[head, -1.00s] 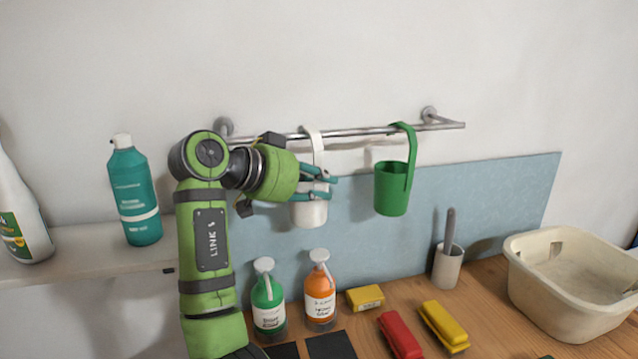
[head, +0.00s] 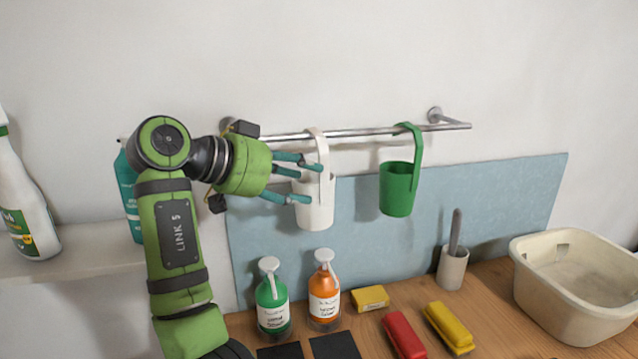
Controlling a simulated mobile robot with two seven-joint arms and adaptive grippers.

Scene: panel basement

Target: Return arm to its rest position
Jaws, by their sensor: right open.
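My right gripper (head: 305,182) is open, with its teal fingers pointing right. The fingers overlap the left edge of a white hanging cup (head: 317,207) in the picture; I cannot tell whether they touch it. The cup hangs by its strap from a metal wall rail (head: 365,132). My right arm's green links rise from the lower left of the head view. A green cup (head: 398,190) hangs from the same rail, further right and clear of the gripper. My left gripper does not show.
Below stand a green bottle (head: 272,300) and an orange bottle (head: 324,292). A yellow box (head: 370,298), red block (head: 404,336), yellow block (head: 449,328), brush holder (head: 452,270) and cream basin (head: 575,320) are on the wooden counter. My arm partly hides a teal bottle (head: 127,190) on the left shelf.

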